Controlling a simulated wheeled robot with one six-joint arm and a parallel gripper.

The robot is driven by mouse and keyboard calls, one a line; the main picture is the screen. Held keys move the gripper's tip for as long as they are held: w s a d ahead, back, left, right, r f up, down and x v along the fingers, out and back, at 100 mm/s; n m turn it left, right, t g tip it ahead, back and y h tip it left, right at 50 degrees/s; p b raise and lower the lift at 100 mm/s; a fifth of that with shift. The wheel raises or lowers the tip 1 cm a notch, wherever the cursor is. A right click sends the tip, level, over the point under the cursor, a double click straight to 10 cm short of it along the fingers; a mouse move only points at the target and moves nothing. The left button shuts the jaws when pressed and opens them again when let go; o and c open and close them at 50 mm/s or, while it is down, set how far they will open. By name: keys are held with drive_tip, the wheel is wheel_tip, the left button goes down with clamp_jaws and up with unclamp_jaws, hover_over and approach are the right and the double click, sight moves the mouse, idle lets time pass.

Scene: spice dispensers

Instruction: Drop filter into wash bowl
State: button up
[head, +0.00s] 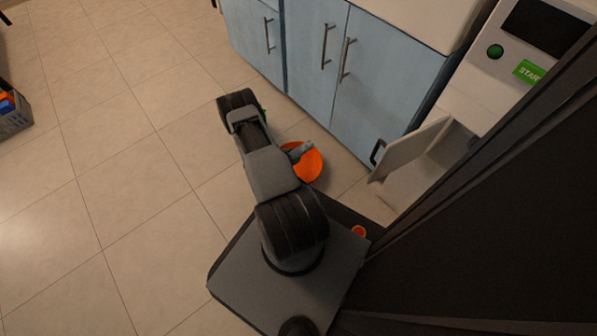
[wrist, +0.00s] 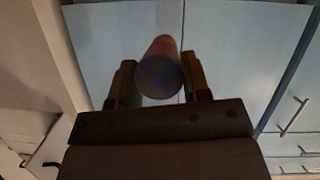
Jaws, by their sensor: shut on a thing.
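My gripper (wrist: 158,78) shows in the wrist view with one finger on each side of a short reddish cylinder with a bluish end, seemingly the filter (wrist: 160,66). It is shut on this cylinder and holds it in front of pale blue cabinet doors. In the head view my arm hides most of the gripper and the filter; only a small green bit shows beyond the elbow. An orange round thing (head: 309,168), possibly the wash bowl, lies right of my arm, partly covered by a grey part. I cannot tell how high the filter is above it.
Blue cabinets (head: 385,85) with metal handles stand at the back. A white machine (head: 492,90) with a green START label stands at the right, a pale panel jutting from it. A grey crate (head: 14,117) sits far left.

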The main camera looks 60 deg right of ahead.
drive_tip(key=shift+f, duration=0.6)
drive_tip(key=o, duration=1.2)
drive_tip(key=p+v, duration=0.4)
drive_tip(key=v, duration=0.9)
drive_tip(key=shift+w+a+r, duration=0.15)
drive_tip(key=shift+a+r, duration=0.05)
drive_tip(key=shift+a, duration=0.15)
